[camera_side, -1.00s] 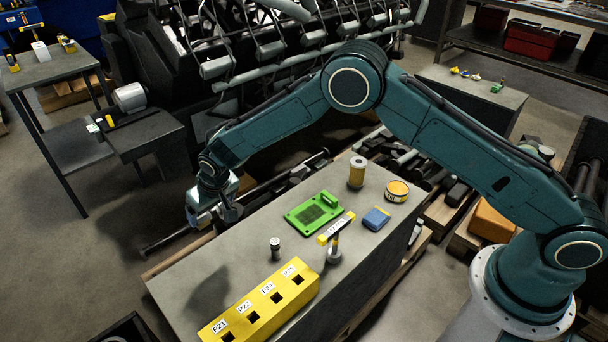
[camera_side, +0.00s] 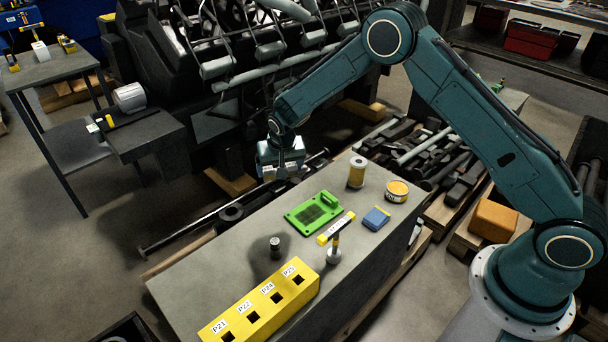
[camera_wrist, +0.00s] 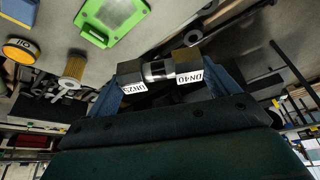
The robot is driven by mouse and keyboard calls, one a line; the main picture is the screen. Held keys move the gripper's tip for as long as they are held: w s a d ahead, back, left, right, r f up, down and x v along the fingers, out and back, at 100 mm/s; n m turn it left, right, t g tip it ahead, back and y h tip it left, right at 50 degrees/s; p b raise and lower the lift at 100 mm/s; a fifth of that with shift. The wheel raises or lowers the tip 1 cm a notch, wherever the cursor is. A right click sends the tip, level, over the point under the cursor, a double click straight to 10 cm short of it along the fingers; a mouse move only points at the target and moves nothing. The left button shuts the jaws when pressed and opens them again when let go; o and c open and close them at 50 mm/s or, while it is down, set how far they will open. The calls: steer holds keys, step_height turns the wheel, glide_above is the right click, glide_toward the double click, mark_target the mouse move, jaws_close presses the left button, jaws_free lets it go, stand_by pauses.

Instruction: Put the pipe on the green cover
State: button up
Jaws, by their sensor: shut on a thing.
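The pipe's ends are hidden by the blocks.
The bench's left part is clear.

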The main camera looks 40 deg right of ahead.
steer(key=s+d+m+h, duration=0.1)
steer(key=s+d+m, duration=0.25)
steer(key=d, duration=0.75)
glide_above(314, 210)
steer(key=s+a, duration=0.1)
steer(key=shift+g, duration=0.3)
step_height(314, 210, down, 16)
steer(key=shift+r, duration=0.2)
steer(key=shift+f, duration=1.9)
steer(key=shift+f, duration=0.15)
steer(key=o, duration=0.9)
steer(key=shift+s, duration=0.1)
steer(key=shift+c, duration=0.2)
steer(key=v, duration=1.2)
